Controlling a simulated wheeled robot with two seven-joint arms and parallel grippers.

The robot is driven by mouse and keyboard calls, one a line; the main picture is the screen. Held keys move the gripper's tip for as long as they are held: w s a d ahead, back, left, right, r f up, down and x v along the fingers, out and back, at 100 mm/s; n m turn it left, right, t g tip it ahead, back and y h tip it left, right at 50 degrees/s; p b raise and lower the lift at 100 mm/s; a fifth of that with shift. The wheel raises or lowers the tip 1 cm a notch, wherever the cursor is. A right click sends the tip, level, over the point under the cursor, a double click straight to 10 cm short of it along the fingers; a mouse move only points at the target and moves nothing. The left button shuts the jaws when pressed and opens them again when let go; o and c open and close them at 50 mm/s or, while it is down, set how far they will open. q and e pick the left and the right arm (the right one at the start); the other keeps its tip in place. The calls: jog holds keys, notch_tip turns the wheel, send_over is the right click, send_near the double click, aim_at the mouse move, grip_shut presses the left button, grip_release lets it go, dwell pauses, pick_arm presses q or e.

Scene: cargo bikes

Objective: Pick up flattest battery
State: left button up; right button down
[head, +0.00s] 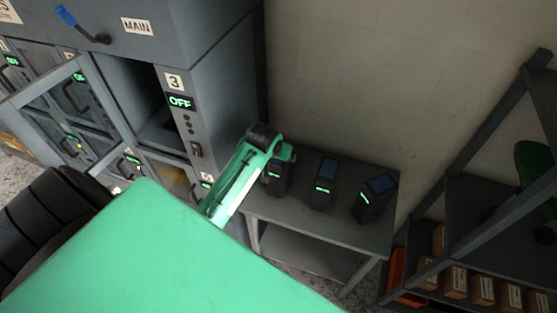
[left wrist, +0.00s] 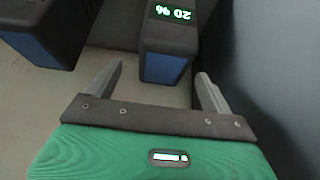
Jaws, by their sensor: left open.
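Three dark batteries with blue panels and green displays stand on a grey table (head: 350,237): a left battery (head: 278,186), a middle battery (head: 322,187) and a right battery (head: 373,200). Their displays are too small to read in the head view. My left gripper (head: 284,155) is at the left battery and partly covers it. In the left wrist view, my open left gripper (left wrist: 160,76) has a battery (left wrist: 167,42) between and just beyond its fingertips. Its display reads 20 %, upside down. Another battery (left wrist: 42,30) is at the upper left, its display hidden. My right gripper is not seen.
A grey charging cabinet (head: 222,70) stands left of the table, with an open glass door (head: 50,90) and an empty bay marked 3, reading OFF. A dark shelf rack (head: 480,195) with small boxes stands at the right. A bare wall is behind the table.

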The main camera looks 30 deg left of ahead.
pick_arm(q)
jog(key=p+x, duration=0.1)
jog(key=x, duration=0.2)
jog(key=shift+a+p, duration=0.25)
jog(key=shift+p, duration=0.1)
jog(key=shift+w+f, duration=0.3)
jog(key=shift+f, duration=0.4)
jog(key=c, duration=0.6)
grip_shut()
jog(key=shift+w+a+r, duration=0.1)
jog(key=shift+w+r, duration=0.05)
jog(key=shift+w, duration=0.05)
